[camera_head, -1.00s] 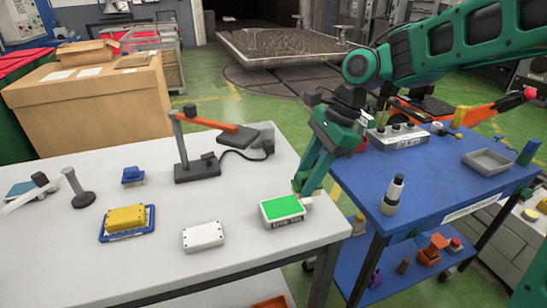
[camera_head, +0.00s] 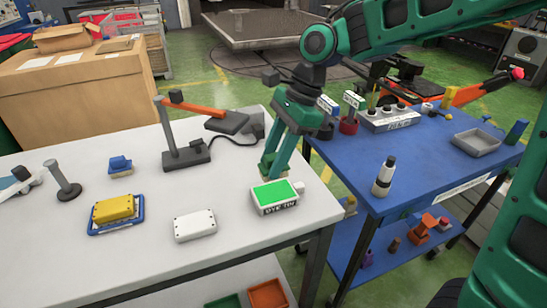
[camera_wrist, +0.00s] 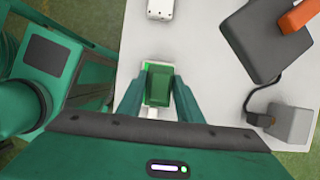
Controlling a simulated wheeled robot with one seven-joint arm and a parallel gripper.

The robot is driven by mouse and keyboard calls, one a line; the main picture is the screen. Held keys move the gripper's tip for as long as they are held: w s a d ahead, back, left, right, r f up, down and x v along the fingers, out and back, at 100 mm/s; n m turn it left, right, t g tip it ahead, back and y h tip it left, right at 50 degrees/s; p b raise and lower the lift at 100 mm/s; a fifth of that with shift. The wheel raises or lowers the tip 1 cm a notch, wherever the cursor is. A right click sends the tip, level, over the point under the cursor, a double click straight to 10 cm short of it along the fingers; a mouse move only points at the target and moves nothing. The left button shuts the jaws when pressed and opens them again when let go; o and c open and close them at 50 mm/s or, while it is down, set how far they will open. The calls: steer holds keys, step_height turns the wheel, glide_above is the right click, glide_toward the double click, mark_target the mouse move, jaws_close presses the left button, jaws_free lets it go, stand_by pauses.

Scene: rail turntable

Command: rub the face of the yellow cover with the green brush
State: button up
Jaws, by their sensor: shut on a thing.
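The yellow cover (camera_head: 113,208) lies on a blue tray (camera_head: 92,228) at the left of the white table. My gripper (camera_head: 270,172) is at the table's right, above the back of a white box with a bright green top (camera_head: 275,194). In the wrist view, my gripper (camera_wrist: 158,88) is shut on a dark green block, the green brush (camera_wrist: 158,88), and bright green shows around it. The brush's underside is hidden, so I cannot tell whether it touches the green top. The brush is well to the right of the yellow cover.
A white cover (camera_head: 194,225) lies between the yellow cover and the green-topped box. A blue brush (camera_head: 120,166), a dark post (camera_head: 65,182) and a lamp-like stand (camera_head: 185,155) stand behind. A blue table (camera_head: 420,175) with a bottle (camera_head: 384,176) is at right.

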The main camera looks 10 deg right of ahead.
steer(key=shift+d+f, duration=0.1)
steer(key=shift+f, duration=2.3)
steer(key=shift+f, duration=0.5)
steer(key=shift+r, duration=0.1)
steer(key=shift+r, duration=3.4)
steer(key=shift+f, duration=0.1)
steer(key=shift+f, duration=3)
steer(key=shift+f, duration=0.45)
